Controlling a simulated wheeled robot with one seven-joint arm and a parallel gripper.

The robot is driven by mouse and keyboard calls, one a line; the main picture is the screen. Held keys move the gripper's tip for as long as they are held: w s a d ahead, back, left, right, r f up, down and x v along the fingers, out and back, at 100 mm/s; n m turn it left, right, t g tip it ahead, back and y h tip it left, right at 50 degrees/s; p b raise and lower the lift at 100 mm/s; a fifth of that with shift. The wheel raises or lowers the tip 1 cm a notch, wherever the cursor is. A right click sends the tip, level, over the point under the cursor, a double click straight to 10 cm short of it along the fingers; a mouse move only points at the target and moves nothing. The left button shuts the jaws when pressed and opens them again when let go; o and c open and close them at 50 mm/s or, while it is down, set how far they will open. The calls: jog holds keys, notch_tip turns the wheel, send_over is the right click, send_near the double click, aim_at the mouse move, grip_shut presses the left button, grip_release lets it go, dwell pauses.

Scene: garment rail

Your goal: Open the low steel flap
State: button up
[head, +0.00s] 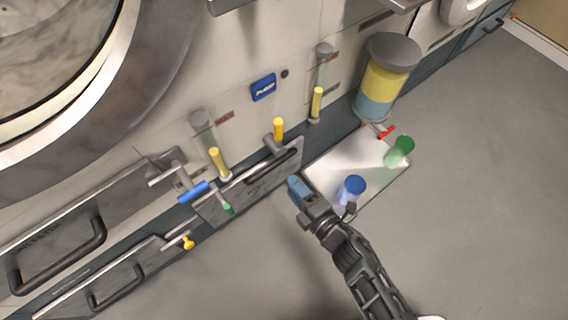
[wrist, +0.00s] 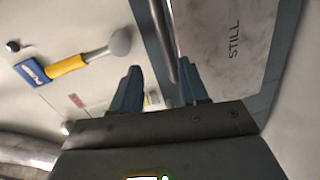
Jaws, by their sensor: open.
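The low steel flap (head: 220,204) is a grey marbled panel at the bottom of the machine front, with a dark bar handle (head: 270,168) near its upper right. It looks closed. In the wrist view a steel panel (wrist: 215,45) marked "STILL" shows at the upper right, with a bar handle (wrist: 164,40) along its left side. My gripper (head: 297,188) has blue fingers and is just off the flap's right end in the head view. In the wrist view my gripper (wrist: 160,82) is open, the bar ahead between its fingers; I cannot tell whether they touch. Nothing is visibly held.
A pale tray (head: 385,188) with a blue cup (head: 352,188) and a green cup (head: 400,150) lies right of the gripper, below a yellow-blue container (head: 382,85). Yellow levers (head: 278,128) and a blue-handled lever (head: 193,192) jut out around the flap. Floor at lower right is clear.

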aim_at(273, 166)
jog(key=shift+n, duration=0.7)
jog(key=shift+f+b+x, duration=0.15)
jog(key=shift+b+x, duration=0.35)
jog(key=shift+x, duration=1.3)
jog(key=shift+f+b+x, duration=0.2)
jog(key=shift+b+x, duration=0.35)
jog(key=shift+x, duration=1.3)
jog(key=shift+f+b+x, duration=0.15)
jog(key=shift+b+x, duration=0.35)
jog(key=shift+x, duration=1.3)
jog(key=shift+s, duration=0.15)
jog(key=shift+c, duration=0.2)
jog(key=shift+d, duration=0.1)
grip_shut()
